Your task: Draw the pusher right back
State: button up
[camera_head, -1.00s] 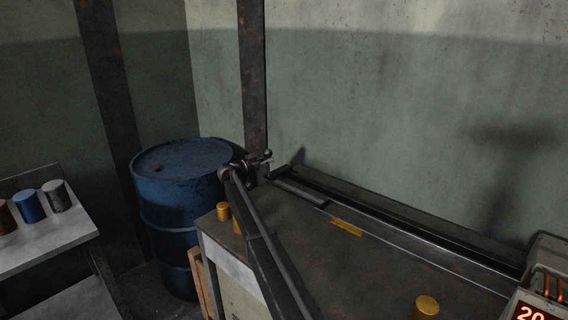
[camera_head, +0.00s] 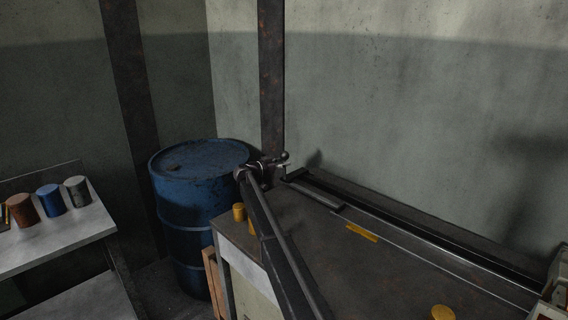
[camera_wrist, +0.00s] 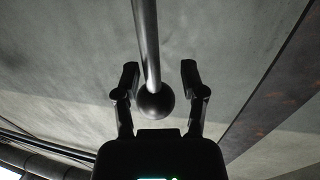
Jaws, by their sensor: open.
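In the wrist view, a dark ball knob (camera_wrist: 155,103) on the end of a straight metal rod (camera_wrist: 147,45) lies between the two spread fingers of my gripper (camera_wrist: 160,76). Gaps show on both sides of the knob, so the fingers are open around it. In the head view my gripper (camera_head: 268,166) is at the far left end of a long dark rail (camera_head: 430,238) on the bench. A short grey bar (camera_head: 316,196) lies along the near side of that rail. How the rod meets the rail is hidden by my gripper and too small to tell.
The bench top (camera_head: 345,265) carries a yellow plate (camera_head: 362,232) and several brass cylinders, one at the front (camera_head: 442,313). A blue drum (camera_head: 200,185) stands left of the bench. A side table (camera_head: 60,240) holds coloured cylinders. The wall is close behind the rail.

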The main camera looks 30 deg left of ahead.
jog(key=v, duration=1.2)
jog(key=shift+r, duration=0.1)
dwell(0.4)
notch_tip(320, 180, up, 9)
jog(key=p, duration=0.9)
jog(key=shift+r+p, duration=0.35)
jog(key=shift+p, duration=0.05)
